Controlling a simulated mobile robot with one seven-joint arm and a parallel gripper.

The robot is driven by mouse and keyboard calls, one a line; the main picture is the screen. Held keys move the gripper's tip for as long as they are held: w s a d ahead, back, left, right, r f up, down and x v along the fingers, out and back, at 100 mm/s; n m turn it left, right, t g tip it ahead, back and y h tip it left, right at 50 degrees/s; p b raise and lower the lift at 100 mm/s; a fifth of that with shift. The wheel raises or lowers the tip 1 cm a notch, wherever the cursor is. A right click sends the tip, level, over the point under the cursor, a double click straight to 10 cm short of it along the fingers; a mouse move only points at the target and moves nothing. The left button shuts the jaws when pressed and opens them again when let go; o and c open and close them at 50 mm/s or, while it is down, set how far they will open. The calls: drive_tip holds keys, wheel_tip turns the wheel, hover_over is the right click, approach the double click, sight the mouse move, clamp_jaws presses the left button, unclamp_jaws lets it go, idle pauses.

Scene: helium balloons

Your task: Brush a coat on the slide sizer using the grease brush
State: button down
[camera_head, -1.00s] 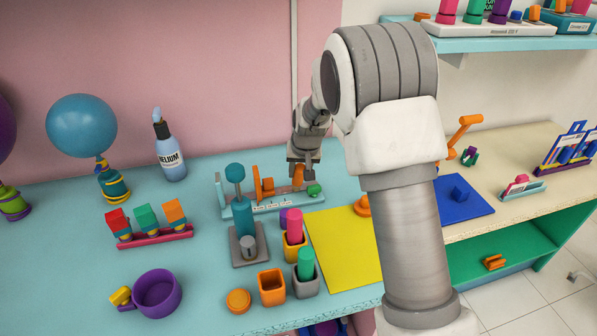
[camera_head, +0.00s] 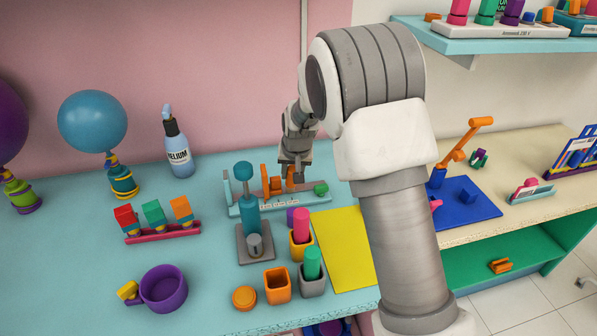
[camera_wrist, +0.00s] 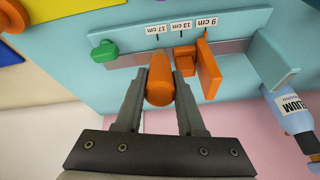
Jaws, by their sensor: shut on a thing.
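The slide sizer (camera_head: 262,208) is a teal rail with end blocks, an orange slider (camera_head: 268,188) and a green knob (camera_head: 321,188). It stands at the back of the table. In the wrist view its rail (camera_wrist: 120,64) has 17, 13 and 9 cm labels, with the slider (camera_wrist: 208,68) near 9 cm. My gripper (camera_head: 293,170) is shut on an upright orange cylinder, apparently the grease brush (camera_wrist: 160,78), and holds it over the rail beside the slider. The brush's lower end is hidden, so I cannot tell whether it touches the rail.
A teal stand (camera_head: 247,212), an orange cup with a pink cylinder (camera_head: 301,226), a grey cup with a green one (camera_head: 312,264) and an empty orange cup (camera_head: 277,287) stand in front. A helium bottle (camera_head: 178,148) is at back left. A yellow mat (camera_head: 340,250) lies right.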

drive_tip(key=shift+a, duration=0.35)
drive_tip(key=shift+d, duration=0.1)
idle(0.3)
drive_tip(key=shift+w+d+b, duration=0.2)
drive_tip(key=shift+d+b, duration=0.15)
drive_tip(key=shift+d, duration=0.8)
drive_tip(key=shift+w+d+b, duration=0.2)
drive_tip(key=shift+d+b, duration=0.1)
drive_tip(key=shift+d, duration=0.8)
drive_tip(key=shift+s+a, duration=0.25)
drive_tip(key=shift+a, duration=0.95)
drive_tip(key=shift+s+a, duration=0.25)
drive_tip(key=shift+a, duration=0.9)
drive_tip(key=shift+w+d+b, duration=0.2)
drive_tip(key=shift+w+d, duration=0.05)
drive_tip(key=shift+d, duration=0.95)
drive_tip(key=shift+w+d+b, duration=0.2)
drive_tip(key=shift+w+d, duration=0.05)
drive_tip(key=shift+d, duration=0.95)
